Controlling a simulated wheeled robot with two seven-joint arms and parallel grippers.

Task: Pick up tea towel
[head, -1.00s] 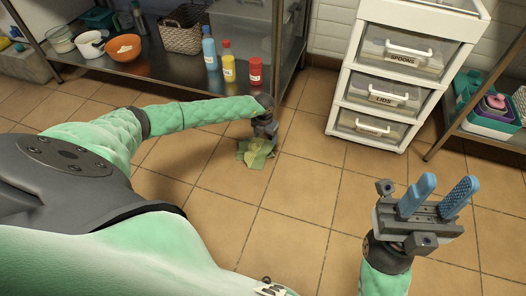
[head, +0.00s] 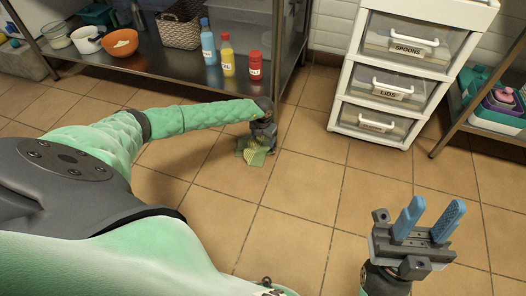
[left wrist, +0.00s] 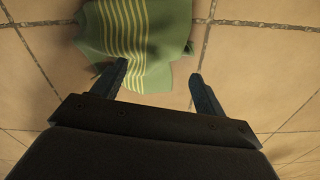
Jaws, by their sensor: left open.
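The tea towel (head: 252,152) is green with yellow stripes and lies crumpled on the tiled floor, below the front of the steel shelf. My left gripper (head: 262,143) is low over it and hides part of it in the head view. In the left wrist view the towel (left wrist: 140,40) lies ahead of my left gripper (left wrist: 153,76). The two dark fingers are apart, with the towel's near edge between their tips. Whether the fingers touch the cloth is not clear. My right gripper (head: 427,215) has blue fingers, stands apart and empty at the lower right, well away from the towel.
A steel shelf (head: 160,80) holds bowls, a basket and several bottles, close beyond my left gripper. A white drawer unit (head: 383,88) stands right of it, with another shelf (head: 444,137) farther right. The middle floor is clear.

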